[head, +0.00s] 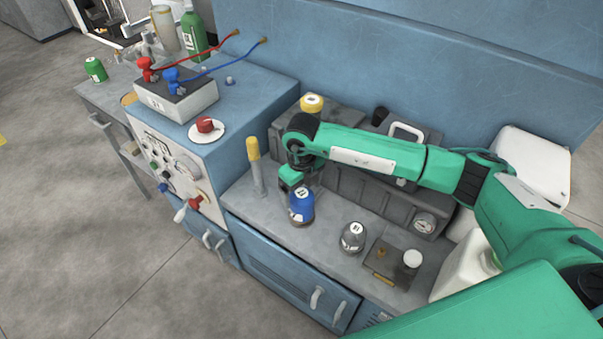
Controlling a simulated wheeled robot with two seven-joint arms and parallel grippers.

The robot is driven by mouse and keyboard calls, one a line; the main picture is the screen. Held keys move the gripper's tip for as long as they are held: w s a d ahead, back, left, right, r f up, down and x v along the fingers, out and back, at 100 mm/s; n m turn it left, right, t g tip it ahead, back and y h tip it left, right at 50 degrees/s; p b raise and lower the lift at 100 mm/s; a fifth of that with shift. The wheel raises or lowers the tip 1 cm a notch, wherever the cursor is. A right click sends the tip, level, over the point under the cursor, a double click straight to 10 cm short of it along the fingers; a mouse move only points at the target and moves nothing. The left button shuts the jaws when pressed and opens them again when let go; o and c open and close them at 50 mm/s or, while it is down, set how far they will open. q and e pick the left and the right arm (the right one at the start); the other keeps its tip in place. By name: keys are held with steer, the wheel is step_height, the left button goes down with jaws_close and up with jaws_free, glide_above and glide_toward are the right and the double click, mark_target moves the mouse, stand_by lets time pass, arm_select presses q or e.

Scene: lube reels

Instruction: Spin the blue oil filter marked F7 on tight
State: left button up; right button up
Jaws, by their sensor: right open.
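The blue oil filter (302,207) stands upright on the grey worktop, with a white label too small to read. My right gripper (294,186) points down just above and behind it, at its upper end. The jaws are open; I cannot tell whether the fingers are around the filter or only close to it. My left gripper does not show.
A grey filter (353,238) and a dark plate with a white cap (412,259) stand to the right. A yellow-topped lever (254,163) rises left of the blue filter. A dark engine block (345,185) is behind. A control cabinet (215,149) is left.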

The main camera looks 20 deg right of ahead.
step_height(320, 180, down, 4)
steer(key=shift+s+r, duration=0.1)
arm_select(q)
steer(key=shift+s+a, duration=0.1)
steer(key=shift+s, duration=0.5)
arm_select(e)
steer(key=shift+f, duration=0.65)
steer(key=c, duration=1.2)
steer(key=shift+c, duration=0.3)
steer(key=shift+r+m+p, duration=0.1)
steer(key=shift+m+p, duration=0.45)
steer(key=shift+m, duration=0.25)
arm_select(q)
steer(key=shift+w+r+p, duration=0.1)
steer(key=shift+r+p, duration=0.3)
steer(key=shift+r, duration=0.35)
arm_select(e)
steer(key=m, duration=0.3)
steer(key=shift+m, duration=0.3)
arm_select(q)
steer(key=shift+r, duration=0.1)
